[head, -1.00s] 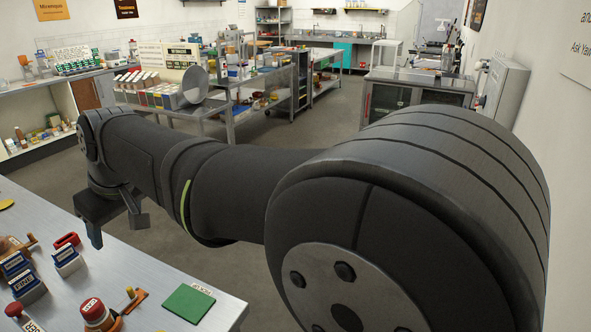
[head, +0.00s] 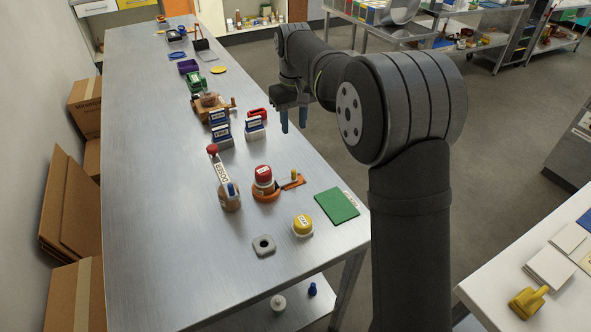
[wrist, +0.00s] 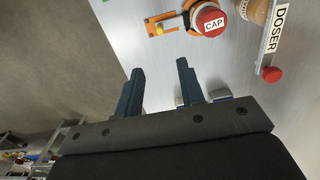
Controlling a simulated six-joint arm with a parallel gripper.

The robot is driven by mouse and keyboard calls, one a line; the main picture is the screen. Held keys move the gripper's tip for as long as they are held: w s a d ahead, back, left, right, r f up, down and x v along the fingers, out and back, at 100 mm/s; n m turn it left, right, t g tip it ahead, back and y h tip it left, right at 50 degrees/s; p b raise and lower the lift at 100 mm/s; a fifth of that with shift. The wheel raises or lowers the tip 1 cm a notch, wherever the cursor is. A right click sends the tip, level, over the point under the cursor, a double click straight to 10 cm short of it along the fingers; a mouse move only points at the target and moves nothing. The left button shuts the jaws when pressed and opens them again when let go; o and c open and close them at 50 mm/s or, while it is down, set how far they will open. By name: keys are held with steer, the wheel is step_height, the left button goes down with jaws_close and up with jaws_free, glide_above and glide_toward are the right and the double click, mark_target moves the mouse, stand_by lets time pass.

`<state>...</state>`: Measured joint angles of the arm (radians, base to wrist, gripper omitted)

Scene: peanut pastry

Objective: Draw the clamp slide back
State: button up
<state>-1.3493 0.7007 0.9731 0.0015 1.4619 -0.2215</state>
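An orange clamp base (head: 265,196) with a red-topped part labelled CAP (head: 263,174) stands on the steel table. An orange slide (head: 297,183) with a small yellow knob (head: 294,174) extends from its right side. In the wrist view the slide (wrist: 153,26), its yellow knob (wrist: 160,30) and the red CAP top (wrist: 209,22) show at the top, beyond my fingertips. My gripper (head: 293,118) is by the table's right edge, farther back than the clamp. In the wrist view my gripper (wrist: 158,68) is open and empty, with its blue fingers apart from the clamp.
A red-knobbed DOSER (head: 224,180) stands left of the clamp. A green pad (head: 337,206) and a yellow-topped piece (head: 302,226) are nearer the front. Blue-and-white blocks (head: 254,128) sit close to my gripper. The table's left half (head: 150,200) is clear.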

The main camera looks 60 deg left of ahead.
mark_target(294, 170)
step_height(294, 170, down, 18)
steer(key=shift+a+r, duration=0.1)
steer(key=shift+r, duration=0.1)
stand_by(0.4)
jaws_close()
steer(key=shift+w, duration=0.1)
